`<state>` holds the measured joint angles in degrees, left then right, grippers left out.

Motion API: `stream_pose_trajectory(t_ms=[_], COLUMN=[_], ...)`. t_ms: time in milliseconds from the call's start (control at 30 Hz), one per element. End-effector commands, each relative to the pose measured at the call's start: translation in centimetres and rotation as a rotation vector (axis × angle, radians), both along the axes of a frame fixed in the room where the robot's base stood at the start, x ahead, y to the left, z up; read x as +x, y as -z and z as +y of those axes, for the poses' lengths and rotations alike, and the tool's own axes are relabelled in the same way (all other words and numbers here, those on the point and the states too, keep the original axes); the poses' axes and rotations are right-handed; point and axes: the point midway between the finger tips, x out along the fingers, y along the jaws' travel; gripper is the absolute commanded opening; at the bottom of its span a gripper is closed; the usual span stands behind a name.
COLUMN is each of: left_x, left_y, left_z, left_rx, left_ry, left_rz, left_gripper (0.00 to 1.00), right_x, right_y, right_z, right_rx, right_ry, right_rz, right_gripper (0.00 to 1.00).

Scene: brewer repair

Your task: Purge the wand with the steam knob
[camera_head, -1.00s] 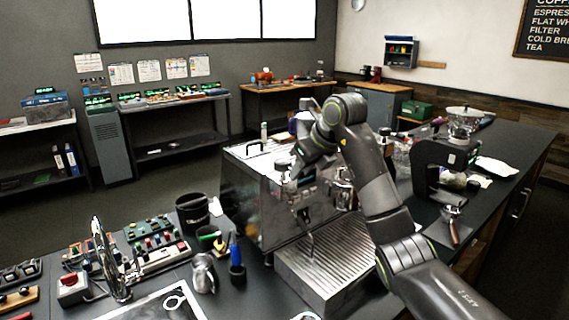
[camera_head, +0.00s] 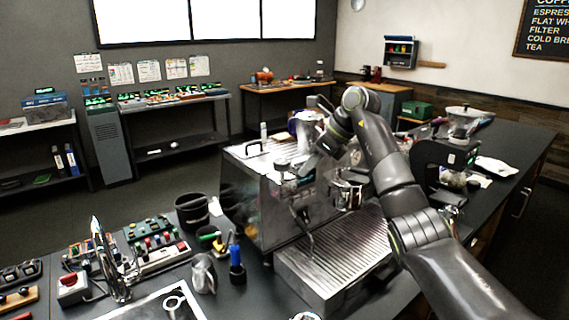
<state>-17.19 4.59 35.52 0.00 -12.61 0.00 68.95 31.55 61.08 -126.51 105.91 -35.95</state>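The steel espresso machine (camera_head: 270,205) stands on the dark counter. The thin steam wand (camera_head: 306,228) hangs at its front left, above the slatted drip tray (camera_head: 335,262). A small round knob (camera_head: 282,168), which looks like the steam knob, sits at the upper front left corner. My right gripper (camera_head: 306,166) is at the machine's upper front, just right of this knob. I cannot tell whether it touches anything, and its fingertips are too small and dark to read. A steel cup-like part (camera_head: 350,190) shows at the machine's front, right of the gripper. My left gripper is out of view.
A steel pitcher (camera_head: 203,273), a cup with a blue-handled tool (camera_head: 237,262) and a black bin (camera_head: 192,212) stand left of the machine. A grinder (camera_head: 452,160) stands at right, partly behind my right arm. Control panels (camera_head: 155,243) fill the counter's left.

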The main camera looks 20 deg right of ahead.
Motion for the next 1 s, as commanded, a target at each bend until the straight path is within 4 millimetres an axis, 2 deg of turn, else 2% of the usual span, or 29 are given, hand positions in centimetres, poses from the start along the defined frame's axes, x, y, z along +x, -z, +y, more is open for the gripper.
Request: stream_pose_trajectory(t_ms=[1000], left_x=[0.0], left_y=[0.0], left_z=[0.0], left_rx=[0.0], left_ry=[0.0], left_rz=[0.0], left_gripper=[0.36], right_x=[2.1], right_y=[-0.1], right_z=[-1.2], right_rx=[0.002], right_ry=[-0.323], right_rz=[0.002], right_gripper=[0.24])
